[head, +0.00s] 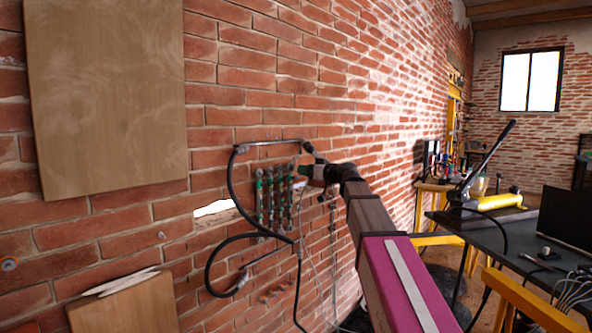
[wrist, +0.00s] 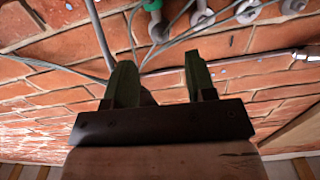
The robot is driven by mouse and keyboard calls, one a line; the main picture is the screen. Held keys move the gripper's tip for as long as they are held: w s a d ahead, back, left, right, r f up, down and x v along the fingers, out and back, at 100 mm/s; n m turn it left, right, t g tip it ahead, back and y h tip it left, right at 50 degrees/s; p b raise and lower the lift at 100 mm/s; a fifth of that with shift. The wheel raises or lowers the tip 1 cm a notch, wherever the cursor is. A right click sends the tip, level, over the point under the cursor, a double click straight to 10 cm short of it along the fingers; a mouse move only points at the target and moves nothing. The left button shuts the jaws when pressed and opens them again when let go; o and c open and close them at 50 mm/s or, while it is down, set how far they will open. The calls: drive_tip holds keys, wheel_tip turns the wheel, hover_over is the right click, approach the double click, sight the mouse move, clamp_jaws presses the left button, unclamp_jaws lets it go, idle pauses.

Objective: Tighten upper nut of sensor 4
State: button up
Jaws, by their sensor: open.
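In the head view a row of several upright sensors (head: 269,200), grey with green parts, is mounted on the brick wall. I cannot tell which one is sensor 4, and the nuts are too small to make out there. My gripper (head: 311,178) is at the right side of the row, near its upper end. In the wrist view my gripper (wrist: 158,62) is open, with nothing between its two green fingers. Several grey round fittings (wrist: 203,18) line the top edge, beyond the fingertips and apart from them. A green part (wrist: 152,5) adjoins the leftmost fitting.
A black cable (head: 230,185) loops left of the sensors, and thin grey wires (wrist: 185,40) cross in front of the fittings. A metal rod (wrist: 235,66) runs along the wall behind the fingers. A wooden board (head: 105,95) hangs left. A dark table (head: 500,240) stands right.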

sight(292, 167)
drive_tip(key=x, duration=0.5)
drive_tip(key=shift+w+a, duration=0.2)
drive_tip(key=shift+a, duration=0.05)
drive_tip(key=c, duration=0.9)
